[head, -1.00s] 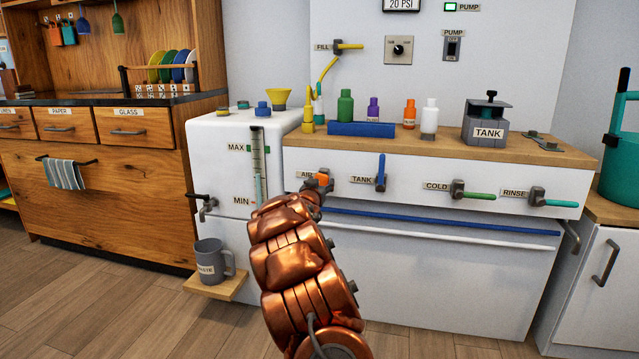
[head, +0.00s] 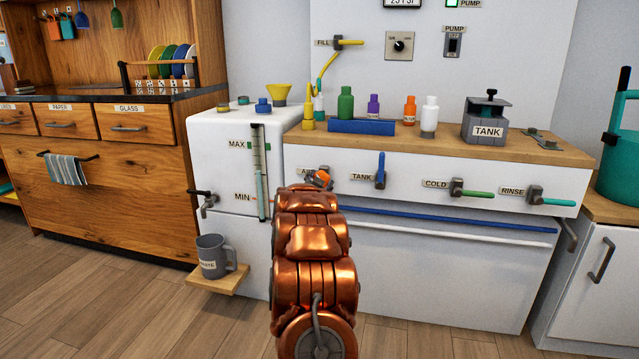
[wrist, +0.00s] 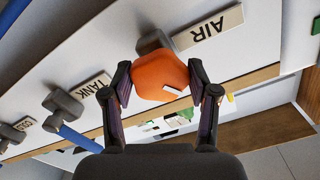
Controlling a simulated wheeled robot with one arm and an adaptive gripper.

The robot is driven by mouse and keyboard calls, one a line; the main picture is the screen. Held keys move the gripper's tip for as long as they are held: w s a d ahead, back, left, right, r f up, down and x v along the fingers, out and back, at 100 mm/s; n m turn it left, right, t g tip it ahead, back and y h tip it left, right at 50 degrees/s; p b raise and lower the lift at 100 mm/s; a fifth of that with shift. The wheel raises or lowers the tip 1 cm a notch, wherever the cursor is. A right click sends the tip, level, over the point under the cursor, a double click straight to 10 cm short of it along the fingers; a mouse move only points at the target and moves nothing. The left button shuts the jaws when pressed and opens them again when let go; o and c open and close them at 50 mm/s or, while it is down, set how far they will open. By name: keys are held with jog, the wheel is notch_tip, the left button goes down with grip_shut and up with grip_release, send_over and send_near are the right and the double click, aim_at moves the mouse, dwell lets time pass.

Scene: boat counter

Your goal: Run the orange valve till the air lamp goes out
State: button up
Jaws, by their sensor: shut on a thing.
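The orange valve handle (wrist: 160,76) sits beside the AIR label (wrist: 208,28) in the wrist view. My gripper (wrist: 161,84) is shut on it, with one finger on each side. In the head view a small part of the orange handle (head: 322,178) shows above my copper arm, on the white front panel, left of the TANK valve. My arm hides most of the gripper and part of the AIR label (head: 307,171) there. I cannot make out an air lamp in either view. A pressure display (head: 403,3) at the top edge is partly cut off and seems to read 23 PSI.
Green COLD (head: 476,194) and teal RINSE (head: 558,202) handles stick out further right. Blue and white rails run below. A grey mug (head: 213,256) stands on a low shelf to the left.

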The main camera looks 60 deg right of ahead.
jog(key=m, duration=0.2)
jog(key=m+b, duration=0.1)
jog(key=shift+s+d+f, duration=0.15)
jog(key=shift+s+f, duration=0.05)
jog(key=shift+s, duration=0.05)
jog(key=shift+s+r+m+b, duration=0.1)
jog(key=shift+m+b, duration=0.75)
jog(key=shift+m, duration=1.15)
jog(key=o, duration=1)
jog(key=shift+d, duration=0.1)
jog(key=shift+c, duration=0.2)
jog(key=shift+o, duration=1.1)
jog(key=shift+w+a+r, duration=0.1)
jog(key=shift+w+a, duration=0.1)
